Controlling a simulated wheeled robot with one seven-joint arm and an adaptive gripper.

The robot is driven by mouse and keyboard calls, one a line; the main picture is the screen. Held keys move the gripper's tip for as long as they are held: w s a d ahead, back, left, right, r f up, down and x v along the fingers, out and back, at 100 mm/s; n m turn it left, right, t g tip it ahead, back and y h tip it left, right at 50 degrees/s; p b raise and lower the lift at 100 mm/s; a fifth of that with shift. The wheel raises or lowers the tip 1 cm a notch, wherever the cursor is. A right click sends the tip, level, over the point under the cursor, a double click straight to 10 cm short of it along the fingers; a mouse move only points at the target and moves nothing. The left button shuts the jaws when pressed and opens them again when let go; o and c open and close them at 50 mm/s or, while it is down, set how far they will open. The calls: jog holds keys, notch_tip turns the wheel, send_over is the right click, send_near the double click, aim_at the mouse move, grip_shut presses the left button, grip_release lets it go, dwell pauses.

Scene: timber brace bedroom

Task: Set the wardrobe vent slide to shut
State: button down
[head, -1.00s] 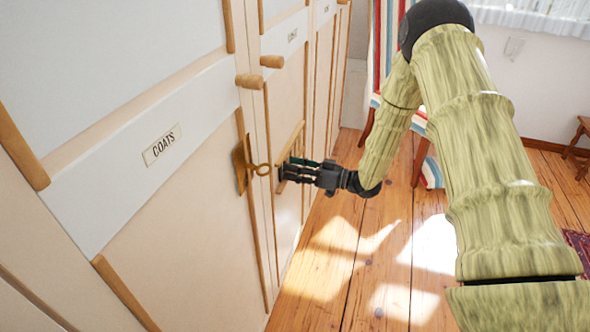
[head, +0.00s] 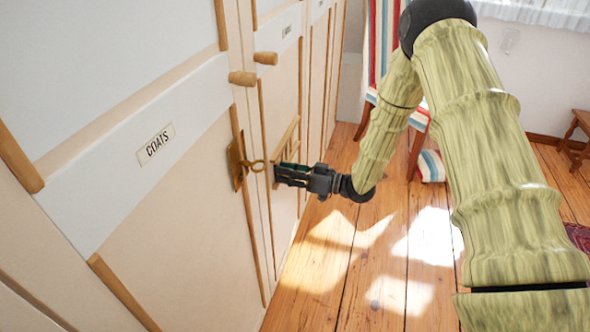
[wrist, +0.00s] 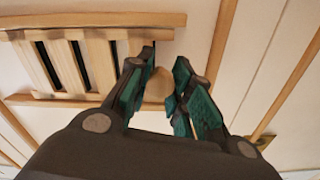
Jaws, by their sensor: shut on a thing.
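The vent slide (wrist: 66,66) is on the wardrobe's face, at the upper left of the wrist view. It has pale wooden slats with dark gaps showing between them, set between two wooden rails (wrist: 95,20). A rounded wooden knob (wrist: 157,86) shows between my fingers. My gripper (wrist: 160,95) has dark fingers with green pads and is shut on this knob. In the head view my gripper (head: 280,173) reaches the wardrobe front just right of the brass key. The vent rail (head: 287,140) shows above it there, while the slats and knob are mostly hidden.
A brass key (head: 256,166) stands out of its lock plate close beside my gripper. Wooden door knobs (head: 242,78) stick out above. A striped chair (head: 418,115) stands behind my arm. The sunlit plank floor (head: 330,250) is clear.

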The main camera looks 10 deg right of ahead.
jog(key=c, duration=1.2)
grip_release()
jog(key=v, duration=1.2)
jog(key=shift+r, duration=0.1)
